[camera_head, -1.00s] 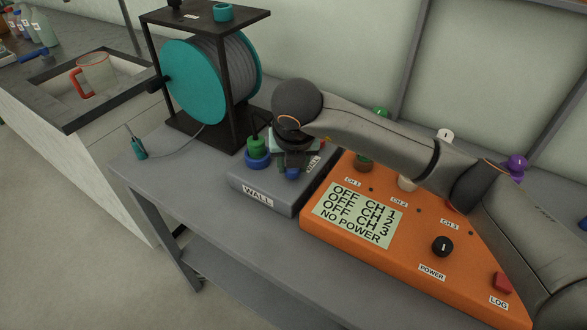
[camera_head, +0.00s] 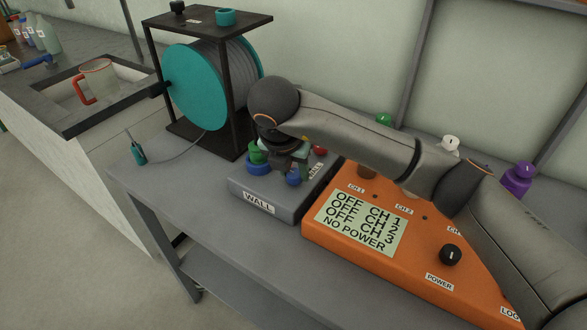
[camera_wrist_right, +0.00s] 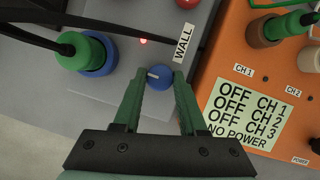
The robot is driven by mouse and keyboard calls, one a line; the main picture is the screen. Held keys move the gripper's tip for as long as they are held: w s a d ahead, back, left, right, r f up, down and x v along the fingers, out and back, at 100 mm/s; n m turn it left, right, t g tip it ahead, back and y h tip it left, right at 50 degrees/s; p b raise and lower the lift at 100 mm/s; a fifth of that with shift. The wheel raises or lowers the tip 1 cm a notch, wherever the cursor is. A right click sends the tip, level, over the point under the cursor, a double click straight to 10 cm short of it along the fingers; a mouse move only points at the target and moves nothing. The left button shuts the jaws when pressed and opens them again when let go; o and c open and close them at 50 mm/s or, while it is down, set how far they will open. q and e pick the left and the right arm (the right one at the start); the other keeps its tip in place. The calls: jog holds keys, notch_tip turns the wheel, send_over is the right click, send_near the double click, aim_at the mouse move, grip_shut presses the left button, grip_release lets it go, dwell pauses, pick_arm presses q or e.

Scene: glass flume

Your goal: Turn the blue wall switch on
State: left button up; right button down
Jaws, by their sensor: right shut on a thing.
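The blue wall switch, a round knob (camera_wrist_right: 158,76) with a pale pointer mark, sits on the grey WALL box (camera_head: 262,187). The knob also shows in the head view (camera_head: 293,178), partly under my gripper. My right gripper (camera_wrist_right: 157,78) comes down on it, one green finger on either side, shut on the knob. A small red light (camera_wrist_right: 143,41) glows on the box near the knob. My left gripper is not in view.
A green plug in a blue socket (camera_wrist_right: 95,54) stands beside the knob. A red knob (camera_wrist_right: 187,3) is behind it. The orange console (camera_head: 413,239) at the right reads OFF on its channels and NO POWER. A teal cable reel (camera_head: 195,88) stands at the left.

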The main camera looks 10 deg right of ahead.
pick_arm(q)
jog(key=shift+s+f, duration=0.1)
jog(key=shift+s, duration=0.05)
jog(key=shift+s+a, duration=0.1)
pick_arm(e)
jog(key=shift+c, duration=2.3)
grip_release()
jog(key=shift+s+a+r, duration=0.15)
jog(key=shift+r, duration=0.35)
pick_arm(q)
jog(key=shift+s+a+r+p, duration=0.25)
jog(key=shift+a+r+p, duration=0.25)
jog(key=shift+p, duration=0.65)
pick_arm(e)
jog(key=v, duration=1.1)
jog(key=shift+r, duration=0.25)
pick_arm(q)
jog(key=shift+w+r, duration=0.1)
